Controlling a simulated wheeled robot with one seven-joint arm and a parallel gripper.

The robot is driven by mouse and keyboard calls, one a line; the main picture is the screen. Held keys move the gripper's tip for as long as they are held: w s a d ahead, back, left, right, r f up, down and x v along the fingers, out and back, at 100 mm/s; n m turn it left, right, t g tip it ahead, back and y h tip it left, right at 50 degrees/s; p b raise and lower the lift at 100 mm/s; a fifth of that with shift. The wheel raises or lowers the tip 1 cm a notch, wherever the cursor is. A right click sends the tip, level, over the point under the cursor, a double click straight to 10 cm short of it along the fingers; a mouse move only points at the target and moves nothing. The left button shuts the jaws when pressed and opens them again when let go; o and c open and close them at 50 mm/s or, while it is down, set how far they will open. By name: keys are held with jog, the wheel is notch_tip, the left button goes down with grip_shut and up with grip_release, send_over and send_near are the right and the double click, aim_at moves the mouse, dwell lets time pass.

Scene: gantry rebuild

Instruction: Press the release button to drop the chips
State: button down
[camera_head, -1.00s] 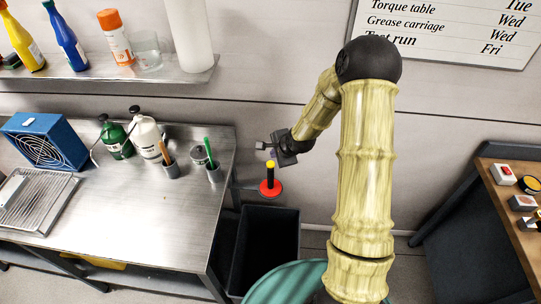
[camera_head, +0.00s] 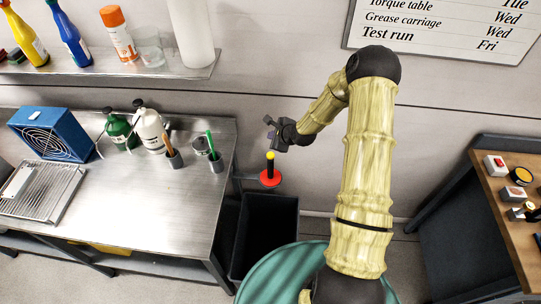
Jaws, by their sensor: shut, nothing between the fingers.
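A red disc (camera_head: 266,181) with an upright black post and yellow top (camera_head: 270,156) stands beside the right edge of the metal table, above a dark bin. Further right, a white box with a red button (camera_head: 495,165) sits on a wooden bench. I cannot tell which of these is the release button. My gripper (camera_head: 269,127) is shut and empty. In the picture it is just above the yellow top, apart from it; the depth between them is unclear. I cannot make out any chips.
The dark open bin (camera_head: 243,255) stands right of the metal table (camera_head: 120,213), which holds a blue fan box (camera_head: 48,133), bottles and cups. A shelf (camera_head: 100,65) with bottles runs above. The wooden bench (camera_head: 510,225) holds several small devices. A teal round surface (camera_head: 268,284) is at bottom centre.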

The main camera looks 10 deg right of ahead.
aim_at(273, 157)
jog(key=shift+f+b, duration=2.6)
jog(key=shift+f, duration=1.4)
jog(key=shift+f+b, duration=0.3)
jog(key=shift+f, duration=0.15)
jog(key=shift+f+b, duration=0.45)
jog(key=shift+f, duration=0.15)
jog(key=shift+r, duration=0.1)
jog(key=shift+r+p, duration=0.7)
jog(key=shift+r, duration=0.25)
jog(key=shift+r+p, duration=1.7)
jog(key=shift+r, duration=0.8)
